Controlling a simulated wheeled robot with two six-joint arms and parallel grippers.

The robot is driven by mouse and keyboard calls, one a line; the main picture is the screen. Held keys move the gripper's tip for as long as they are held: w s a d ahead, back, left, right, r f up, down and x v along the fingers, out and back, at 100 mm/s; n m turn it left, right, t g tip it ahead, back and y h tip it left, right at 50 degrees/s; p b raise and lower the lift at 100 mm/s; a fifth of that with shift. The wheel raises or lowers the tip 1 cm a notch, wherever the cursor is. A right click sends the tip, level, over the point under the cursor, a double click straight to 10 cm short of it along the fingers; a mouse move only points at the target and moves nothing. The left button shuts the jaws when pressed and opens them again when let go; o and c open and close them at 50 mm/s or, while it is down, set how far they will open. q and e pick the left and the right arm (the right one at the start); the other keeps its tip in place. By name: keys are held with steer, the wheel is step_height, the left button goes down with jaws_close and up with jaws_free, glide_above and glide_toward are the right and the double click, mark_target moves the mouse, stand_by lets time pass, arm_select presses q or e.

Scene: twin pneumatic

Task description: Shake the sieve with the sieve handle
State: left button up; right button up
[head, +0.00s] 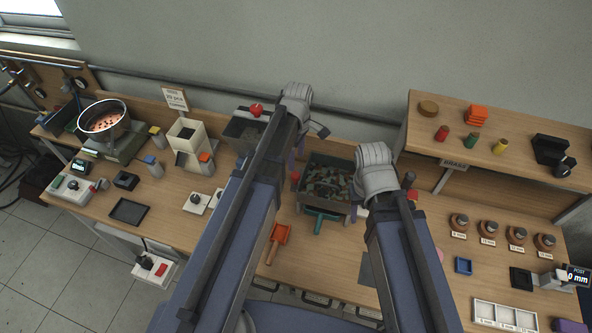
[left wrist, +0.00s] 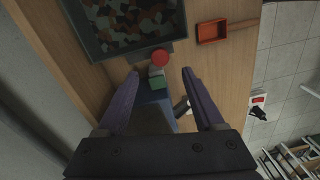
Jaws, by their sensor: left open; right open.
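The sieve (head: 325,187) is a dark rectangular tray full of mottled green, brown and grey pieces, at the middle of the bench. It also fills the top of the left wrist view (left wrist: 130,52). A red round knob (head: 295,176), which looks like the sieve handle, stands at its left side; the left wrist view shows it too (left wrist: 160,57). My left gripper (left wrist: 161,74) is open, its fingertips apart on either side of the knob's line, not closed on it. My right gripper (head: 377,172) is beside the sieve's right edge; its fingers are mostly hidden.
Another dark bin (head: 243,132) with a red knob (head: 256,110) is behind my left arm. A raised shelf (head: 480,150) stands at right. Bare bench (head: 165,222) shows at left.

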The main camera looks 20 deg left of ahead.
mark_target(296, 174)
arm_select(q)
step_height(296, 174, down, 8)
steer(key=b, duration=0.7)
steer(key=shift+s+r, duration=0.15)
steer(key=shift+r, duration=0.05)
jaws_close()
stand_by(1.0)
